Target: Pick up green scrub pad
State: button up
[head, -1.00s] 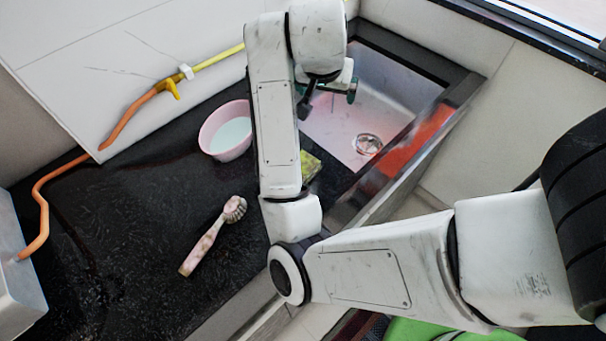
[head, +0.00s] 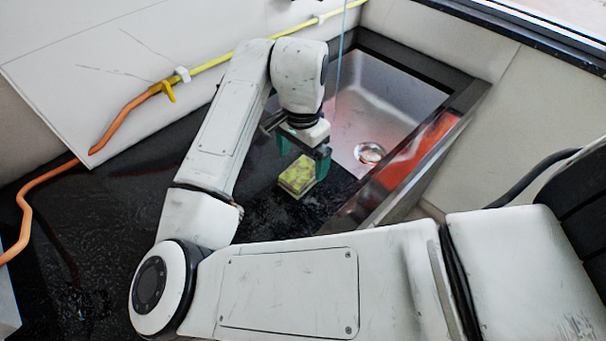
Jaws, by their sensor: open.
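The green scrub pad (head: 298,177) is a small yellow-green block lying on the black counter, just left of the sink's near corner. My gripper (head: 303,163) points down above the pad with its two green-tipped fingers apart. One finger shows at the pad's far left and the other at its right. The gripper is open, and nothing is seen held between the fingers. I cannot tell whether the fingers touch the pad.
A steel sink (head: 385,95) with a round drain (head: 369,153) lies right of the pad. An orange hose (head: 125,118) joins a yellow pipe (head: 215,62) along the back wall. Bare black counter (head: 275,215) lies in front of the pad.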

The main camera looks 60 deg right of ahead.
aim_at(303, 171)
jog(key=shift+w+d+f, duration=0.1)
jog(key=shift+d+f, duration=0.05)
jog(key=shift+f, duration=1.3)
jog(key=shift+w+d+f, duration=0.1)
jog(key=shift+d+f, duration=0.05)
jog(key=shift+f, duration=1.25)
jog(key=c, duration=1.1)
